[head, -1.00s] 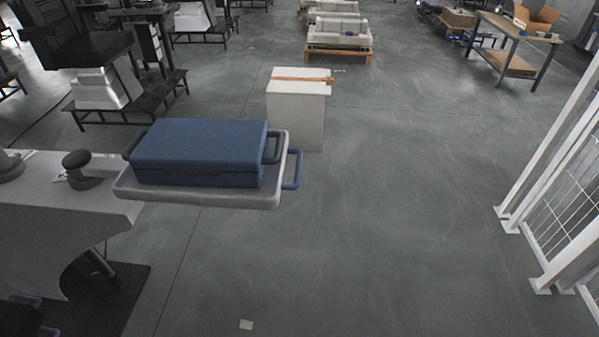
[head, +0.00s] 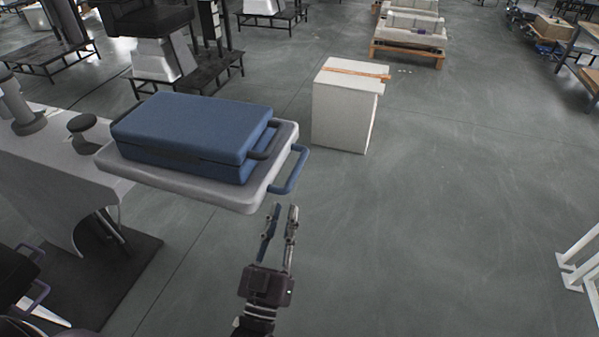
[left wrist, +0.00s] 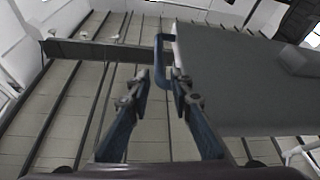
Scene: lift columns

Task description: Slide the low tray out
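A light grey tray (head: 222,197) with a blue loop handle (head: 291,170) on its right end carries a blue case (head: 195,135). My left gripper (head: 285,208) is just below and in front of this handle in the head view, fingers apart and empty. In the left wrist view, my gripper (left wrist: 160,84) is open, with a blue handle (left wrist: 160,58) ahead near its fingertips and a grey panel (left wrist: 240,85) to the right. Another blue-purple handle (head: 38,292) on a dark part shows at the lower left of the head view. My right gripper is not in view.
A white box (head: 345,110) with an orange strap stands on the floor behind the tray. A grey bench-like body (head: 60,150) is at the left. White fence posts (head: 580,262) are at the right edge. The middle floor is clear.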

